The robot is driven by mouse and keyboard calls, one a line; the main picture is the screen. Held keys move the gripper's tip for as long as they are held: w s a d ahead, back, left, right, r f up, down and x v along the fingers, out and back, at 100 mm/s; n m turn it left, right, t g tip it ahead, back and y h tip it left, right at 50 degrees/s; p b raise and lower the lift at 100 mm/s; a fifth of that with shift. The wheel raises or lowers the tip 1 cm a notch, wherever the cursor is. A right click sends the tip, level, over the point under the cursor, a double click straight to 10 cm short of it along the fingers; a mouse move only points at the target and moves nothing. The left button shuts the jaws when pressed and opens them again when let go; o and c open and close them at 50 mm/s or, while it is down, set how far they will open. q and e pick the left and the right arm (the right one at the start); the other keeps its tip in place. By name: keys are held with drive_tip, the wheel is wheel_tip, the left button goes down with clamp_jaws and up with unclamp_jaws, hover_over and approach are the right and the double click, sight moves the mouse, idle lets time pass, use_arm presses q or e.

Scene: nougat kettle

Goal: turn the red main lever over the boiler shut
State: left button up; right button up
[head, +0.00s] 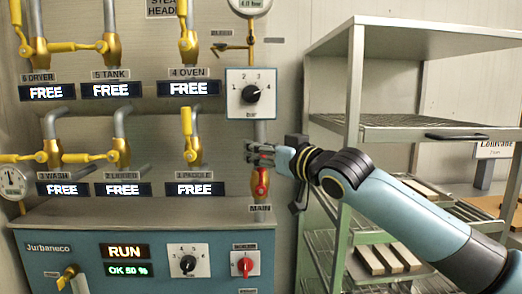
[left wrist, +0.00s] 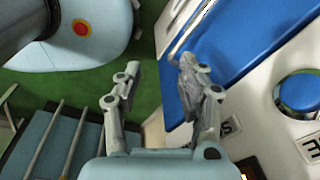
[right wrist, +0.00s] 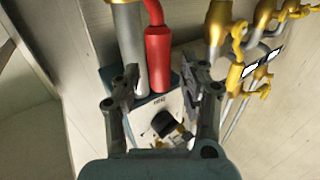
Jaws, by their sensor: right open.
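The red main lever (head: 261,183) is on the grey vertical pipe, above the MAIN label, with a gold valve body. In the right wrist view its red handle (right wrist: 158,62) runs alongside the pipe, parallel to it. My right gripper (head: 258,154) is open at the upper part of the lever and partly hides it in the head view. In the right wrist view the handle's end lies between the fingers of the right gripper (right wrist: 168,80); contact cannot be told. My left gripper (left wrist: 160,68) is open and empty, seen only in the left wrist view.
A dial box (head: 251,94) sits just above the lever. Gold valves with yellow levers (head: 188,125) stand to the left, over the boiler cabinet (head: 40,245). A metal rack (head: 352,110) stands close on the right. A blue panel (left wrist: 235,45) is near the left gripper.

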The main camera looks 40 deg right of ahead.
drive_tip(key=shift+w, duration=0.25)
clamp_jaws()
drive_tip(key=shift+w+f, duration=0.2)
drive_tip(key=shift+f, duration=0.05)
idle(0.5)
